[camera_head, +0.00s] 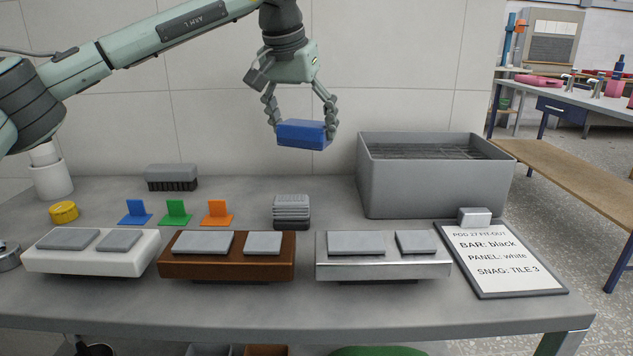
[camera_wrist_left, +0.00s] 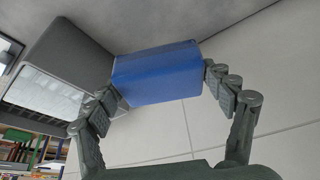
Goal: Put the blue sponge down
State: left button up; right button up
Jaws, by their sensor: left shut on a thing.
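The blue sponge (camera_head: 302,135) is a blue block held in the air above the back part of the grey table, in front of the tiled wall. My left gripper (camera_head: 300,127) is shut on it, one finger at each end. In the left wrist view the sponge (camera_wrist_left: 158,74) sits between the two fingers (camera_wrist_left: 160,88), with the grey bin behind it to the left. In the head view the sponge is left of the bin and apart from the table. My right gripper is in neither view.
An open grey bin (camera_head: 435,188) stands at the back right. A clipboard (camera_head: 505,262) lies at front right. White (camera_head: 92,262), brown (camera_head: 228,268) and metallic (camera_head: 383,267) panels line the front. A brush (camera_head: 171,178), coloured tabs (camera_head: 175,214) and a grey stack (camera_head: 291,211) stand behind them.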

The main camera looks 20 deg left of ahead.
aim_at(298, 147)
pick_arm(q)
jog(key=shift+w+f, duration=0.2)
jog(key=shift+w, duration=0.05)
notch_tip(298, 147, down, 9)
jog(key=shift+s+f+b, duration=0.1)
jog(key=shift+f+b, duration=0.1)
jog(key=shift+b, duration=0.2)
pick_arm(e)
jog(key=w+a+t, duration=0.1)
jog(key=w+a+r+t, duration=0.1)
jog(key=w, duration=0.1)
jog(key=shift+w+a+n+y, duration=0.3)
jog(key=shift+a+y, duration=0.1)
pick_arm(q)
jog(key=shift+f, duration=0.1)
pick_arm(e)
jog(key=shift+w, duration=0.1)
pick_arm(q)
jog(key=o, duration=0.9)
jog(key=shift+o, duration=0.4)
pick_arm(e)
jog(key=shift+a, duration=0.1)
